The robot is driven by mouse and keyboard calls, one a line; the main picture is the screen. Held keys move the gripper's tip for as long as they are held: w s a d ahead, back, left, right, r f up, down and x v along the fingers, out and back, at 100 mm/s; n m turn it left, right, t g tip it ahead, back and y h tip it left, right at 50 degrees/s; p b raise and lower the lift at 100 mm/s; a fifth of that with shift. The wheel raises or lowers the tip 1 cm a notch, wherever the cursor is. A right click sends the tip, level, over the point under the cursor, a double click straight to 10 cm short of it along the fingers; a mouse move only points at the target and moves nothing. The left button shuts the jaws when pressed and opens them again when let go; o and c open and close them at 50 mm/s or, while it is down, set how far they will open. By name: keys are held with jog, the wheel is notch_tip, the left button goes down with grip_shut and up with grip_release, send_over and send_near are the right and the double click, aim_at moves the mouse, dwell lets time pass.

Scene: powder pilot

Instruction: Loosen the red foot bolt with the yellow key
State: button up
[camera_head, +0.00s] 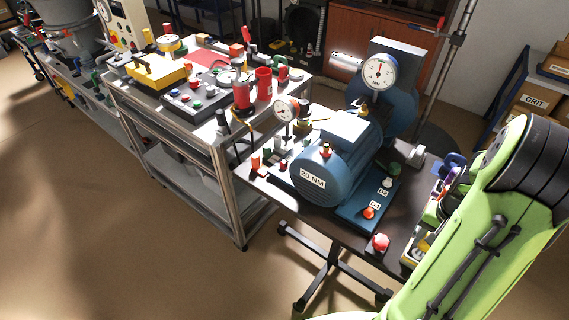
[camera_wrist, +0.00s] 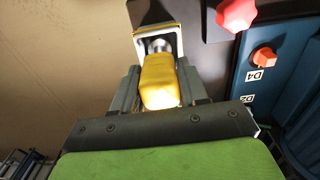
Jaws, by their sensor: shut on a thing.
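A yellow block-like handle, which I take to be the yellow key (camera_wrist: 160,82), is between the fingers of my gripper (camera_wrist: 158,76) in the wrist view. My gripper is shut on it. A metal round part shows beyond the handle, inside a pale frame with a yellow rim (camera_wrist: 141,36); I cannot tell whether the key touches that frame. The red foot bolt (camera_head: 369,212) sits on the blue motor base by the D4 label. It also shows in the wrist view (camera_wrist: 264,58), right of and apart from my gripper. The key's working end is not clearly visible.
A red star knob (camera_head: 380,243) stands at the table's front edge, near the bolt. The blue motor (camera_head: 335,165) marked 20 NM and a dial gauge (camera_head: 378,72) stand behind. A metal cart (camera_head: 235,165) full of tools is to the left. Open floor lies in front.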

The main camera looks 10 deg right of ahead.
jog(key=shift+r+p, duration=1.85)
jog(key=shift+r, duration=0.6)
